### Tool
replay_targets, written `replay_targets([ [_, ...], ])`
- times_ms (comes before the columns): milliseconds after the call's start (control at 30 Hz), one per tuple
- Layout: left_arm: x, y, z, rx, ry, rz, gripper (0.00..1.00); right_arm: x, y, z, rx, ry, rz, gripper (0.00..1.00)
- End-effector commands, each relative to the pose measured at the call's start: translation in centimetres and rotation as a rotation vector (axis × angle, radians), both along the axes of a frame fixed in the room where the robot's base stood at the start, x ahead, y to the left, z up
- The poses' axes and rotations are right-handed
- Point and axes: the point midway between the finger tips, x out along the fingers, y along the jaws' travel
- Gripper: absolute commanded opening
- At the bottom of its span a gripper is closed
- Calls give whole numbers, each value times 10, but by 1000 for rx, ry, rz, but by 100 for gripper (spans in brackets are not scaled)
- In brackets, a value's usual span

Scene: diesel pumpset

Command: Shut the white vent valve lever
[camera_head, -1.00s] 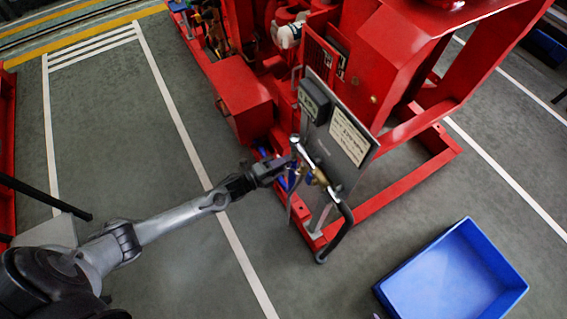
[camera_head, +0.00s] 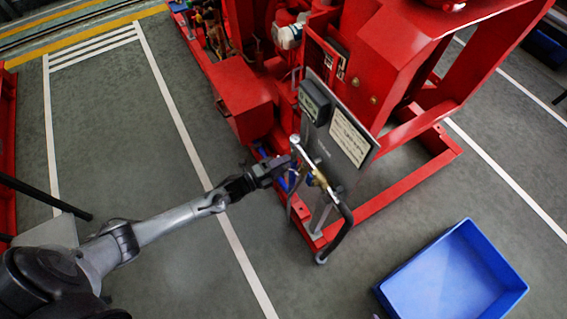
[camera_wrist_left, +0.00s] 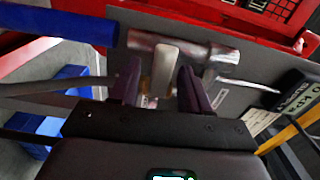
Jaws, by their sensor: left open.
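The white vent valve lever (camera_wrist_left: 165,62) shows in the left wrist view as a short, pale upright tab in front of a silver pipe fitting (camera_wrist_left: 195,52). My left gripper (camera_wrist_left: 157,82) is open, with one purple finger on each side of the lever. I cannot tell whether either finger touches it. The lever is too small and covered to make out there. My right gripper is in neither view.
A grey panel (camera_head: 322,150) with a dark gauge box (camera_head: 314,102) and a cream label plate (camera_head: 349,137) stands just behind the pipework. A blue bar (camera_wrist_left: 60,24) is close by at upper left in the wrist view. A blue bin (camera_head: 450,275) sits on the floor at right.

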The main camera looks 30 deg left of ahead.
Motion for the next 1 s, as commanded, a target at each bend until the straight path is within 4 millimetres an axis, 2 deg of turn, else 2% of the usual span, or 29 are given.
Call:
replay_targets([
  [400,-59,28,1,3,3,0,47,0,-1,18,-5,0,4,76],
  [600,-83,40,1,1,2,0,47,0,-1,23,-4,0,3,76],
  [800,-92,45,0,1,0,0,47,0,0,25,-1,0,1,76],
  [1000,-93,45,0,1,0,0,47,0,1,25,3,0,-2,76],
])
